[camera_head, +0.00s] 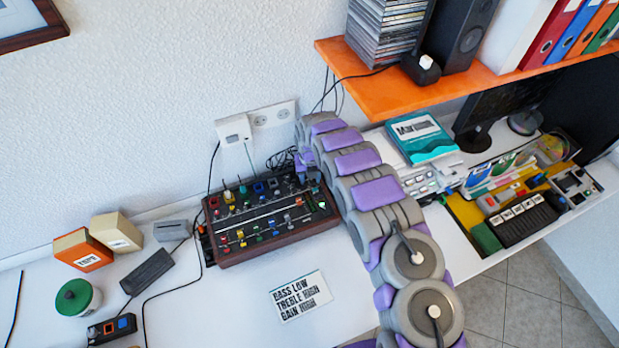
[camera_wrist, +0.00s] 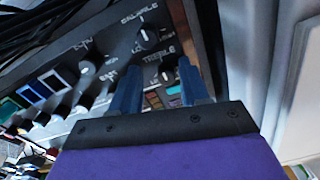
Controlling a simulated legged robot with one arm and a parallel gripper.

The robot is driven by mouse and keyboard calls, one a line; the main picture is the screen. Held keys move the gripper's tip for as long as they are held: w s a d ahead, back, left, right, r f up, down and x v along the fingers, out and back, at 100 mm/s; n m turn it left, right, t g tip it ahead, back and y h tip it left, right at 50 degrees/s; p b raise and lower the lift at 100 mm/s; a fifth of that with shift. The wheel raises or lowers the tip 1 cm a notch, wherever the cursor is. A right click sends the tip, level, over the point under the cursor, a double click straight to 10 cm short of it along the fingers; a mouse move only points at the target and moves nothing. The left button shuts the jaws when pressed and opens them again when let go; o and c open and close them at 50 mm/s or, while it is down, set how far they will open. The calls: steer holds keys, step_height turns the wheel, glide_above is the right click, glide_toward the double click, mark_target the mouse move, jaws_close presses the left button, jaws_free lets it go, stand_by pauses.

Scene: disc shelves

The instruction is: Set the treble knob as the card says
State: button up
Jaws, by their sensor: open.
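The mixer (camera_head: 265,215) is a dark panel with wooden sides, covered in small coloured knobs and sliders. The card (camera_head: 300,294) lies in front of it and reads "BASS LOW, TREBLE HIGH, GAIN HIGH". In the wrist view, the dark treble knob (camera_wrist: 167,73) sits below a "TREBLE" label, with a white mark near its top. My gripper (camera_wrist: 158,68) is open, its two blue fingers on either side of that knob. I cannot tell whether either finger touches it. In the head view, my gripper (camera_head: 311,174) is at the mixer's back right corner, partly hidden by my arm.
Another knob (camera_wrist: 147,38) stands just above the treble knob, and several square buttons (camera_wrist: 58,77) lie to the left. Black cables (camera_head: 284,160) bunch behind the mixer. An orange shelf (camera_head: 370,97) overhangs the right side. The white desk (camera_head: 225,310) is clear around the card.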

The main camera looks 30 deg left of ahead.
steer(key=shift+d+r, duration=0.15)
steer(key=shift+d, duration=0.55)
steer(key=shift+c, duration=0.7)
steer(key=shift+a, duration=0.4)
steer(key=c, duration=0.5)
jaws_close()
